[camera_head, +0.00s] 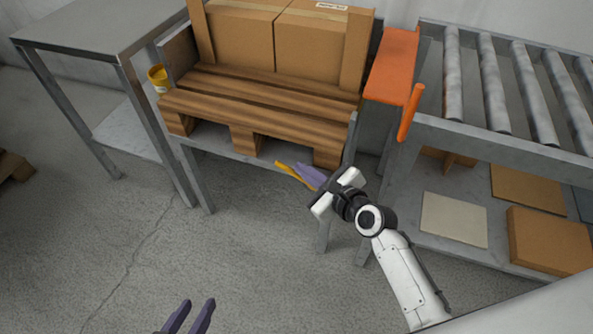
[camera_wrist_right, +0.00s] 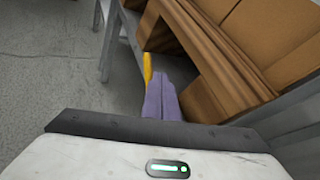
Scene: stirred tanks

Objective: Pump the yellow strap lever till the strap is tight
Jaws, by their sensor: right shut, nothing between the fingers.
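The yellow lever (camera_head: 287,168) sticks out low at the front edge of the pallet stand, below the pallet's right part. It also shows in the right wrist view (camera_wrist_right: 147,67) as a short yellow bar. My right gripper (camera_head: 308,174) is shut with nothing between its purple fingers (camera_wrist_right: 161,98). Its fingertips are right beside the lever; I cannot tell if they touch it. Part of the lever is hidden by the fingers. I cannot make out the strap. My left gripper (camera_head: 189,318) is open and empty at the bottom edge, far from the lever.
A wooden pallet (camera_head: 250,97) with cardboard boxes (camera_head: 240,40) rests on a metal stand. A yellow cup-like item (camera_head: 158,78) is at its left. An orange panel (camera_head: 393,65), an orange handle (camera_head: 410,112) and a roller conveyor (camera_head: 495,85) are right. Floor in front is clear.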

